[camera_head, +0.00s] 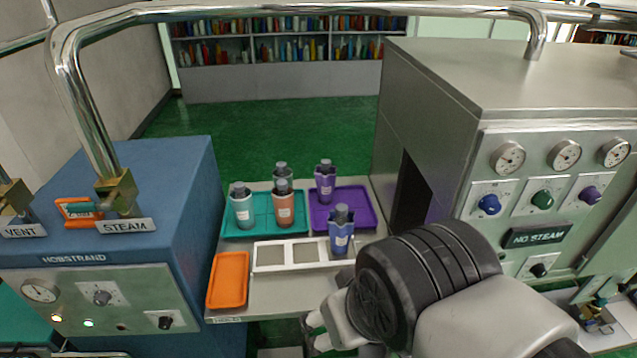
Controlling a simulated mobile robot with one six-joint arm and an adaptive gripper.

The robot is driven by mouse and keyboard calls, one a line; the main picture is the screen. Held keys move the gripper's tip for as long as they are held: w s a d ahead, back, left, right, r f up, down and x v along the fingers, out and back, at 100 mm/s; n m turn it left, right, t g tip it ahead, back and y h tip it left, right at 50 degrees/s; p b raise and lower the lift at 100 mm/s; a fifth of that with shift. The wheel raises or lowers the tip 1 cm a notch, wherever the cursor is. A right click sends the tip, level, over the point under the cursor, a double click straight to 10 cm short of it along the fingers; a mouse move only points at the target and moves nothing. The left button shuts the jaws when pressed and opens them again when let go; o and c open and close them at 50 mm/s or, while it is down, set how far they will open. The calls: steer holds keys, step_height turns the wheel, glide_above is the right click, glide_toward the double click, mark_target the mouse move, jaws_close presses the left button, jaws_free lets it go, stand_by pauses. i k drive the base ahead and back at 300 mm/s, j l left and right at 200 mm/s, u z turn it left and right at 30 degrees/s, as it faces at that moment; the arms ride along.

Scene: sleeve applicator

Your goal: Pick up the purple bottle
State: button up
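The purple bottle (325,184) has a grey cap and a pale label. It stands upright at the left part of the purple tray (362,212), on the narrow table between the two machines. My gripper (317,333) shows only in part at the bottom centre, below and nearer than the bottle and well apart from it. My own wrist hides much of it, and I cannot tell how its fingers stand. A blue bottle (341,238) stands upright at the right end of the white holder (268,266), in front of the purple tray.
An empty orange tray (228,283) lies front left. The grey machine (440,110) rises close on the right, the blue machine (150,190) on the left.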

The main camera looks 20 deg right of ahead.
mark_target(324, 174)
steer(key=i+j+z, duration=0.4)
steer(key=i+l+z, duration=0.1)
steer(key=z, duration=0.4)
steer(key=i+l+z, duration=0.15)
steer(key=z, duration=0.35)
steer(key=i+z, duration=0.2)
steer(key=z, duration=0.25)
